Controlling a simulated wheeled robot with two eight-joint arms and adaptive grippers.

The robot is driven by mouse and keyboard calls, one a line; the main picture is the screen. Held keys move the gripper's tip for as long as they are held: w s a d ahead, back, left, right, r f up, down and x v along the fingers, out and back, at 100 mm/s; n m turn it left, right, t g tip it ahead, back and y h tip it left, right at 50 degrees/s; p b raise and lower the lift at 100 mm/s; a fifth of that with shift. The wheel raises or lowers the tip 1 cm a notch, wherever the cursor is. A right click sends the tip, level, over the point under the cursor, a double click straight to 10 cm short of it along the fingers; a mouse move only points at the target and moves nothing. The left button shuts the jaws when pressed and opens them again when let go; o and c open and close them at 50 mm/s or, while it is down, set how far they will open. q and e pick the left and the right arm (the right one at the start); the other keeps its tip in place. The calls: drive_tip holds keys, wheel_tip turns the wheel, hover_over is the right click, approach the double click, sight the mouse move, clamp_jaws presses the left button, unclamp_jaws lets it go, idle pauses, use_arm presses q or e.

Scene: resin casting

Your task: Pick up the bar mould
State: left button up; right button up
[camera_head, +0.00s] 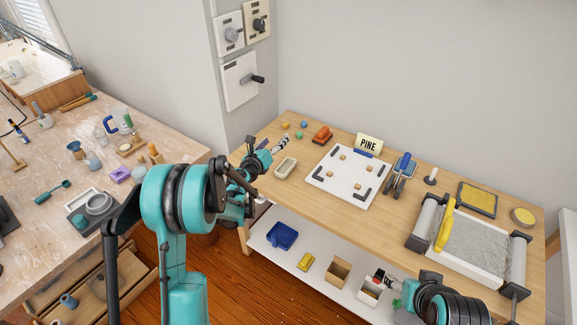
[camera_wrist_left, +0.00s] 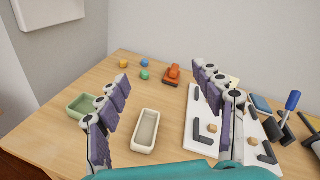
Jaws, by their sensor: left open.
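A cream, rounded oblong open mould, which looks like the bar mould (camera_head: 286,167), lies on the wooden bench near its left end. In the left wrist view the cream mould (camera_wrist_left: 145,131) is seen from above, low in the space between the two fingers, and looks empty. My left gripper (camera_head: 270,149) is open and empty, above the bench beside the mould; its fingers (camera_wrist_left: 161,76) are spread apart. A green open mould (camera_wrist_left: 80,105) lies left of the cream one, partly behind the left finger. My right gripper (camera_head: 380,278) is low by the lower shelf; its jaws are unclear.
An orange block (camera_head: 322,135) and small coloured balls (camera_head: 285,125) lie behind the mould. A white board (camera_head: 345,192) with small wooden blocks is to its right. A "PINE" sign (camera_head: 368,145) stands at the back. Containers, including a blue bin (camera_head: 282,237), sit on the lower shelf.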

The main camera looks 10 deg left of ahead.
sight(291, 163)
use_arm(q)
drive_tip(key=f+m+g, duration=0.1)
drive_tip(key=f+m, duration=0.1)
drive_tip(key=f, duration=0.3)
drive_tip(key=f+m+g, duration=0.1)
drive_tip(key=f+m, duration=0.1)
drive_tip(key=f, duration=0.3)
drive_tip(key=f+m+g+h, duration=0.1)
drive_tip(key=f+m, duration=0.1)
drive_tip(key=f, duration=0.3)
drive_tip(key=shift+w+p, duration=0.3)
drive_tip(key=shift+m, duration=0.3)
drive_tip(key=b+x, duration=0.1)
drive_tip(key=x, duration=0.1)
drive_tip(key=b+x, duration=0.1)
drive_tip(key=x, duration=0.2)
drive_tip(key=b+x, duration=0.1)
drive_tip(key=x, duration=0.1)
drive_tip(key=shift+d+f, duration=0.2)
drive_tip(key=shift+f, duration=0.2)
drive_tip(key=shift+w+g, duration=0.25)
drive_tip(key=shift+g, duration=0.05)
drive_tip(key=c, duration=1.3)
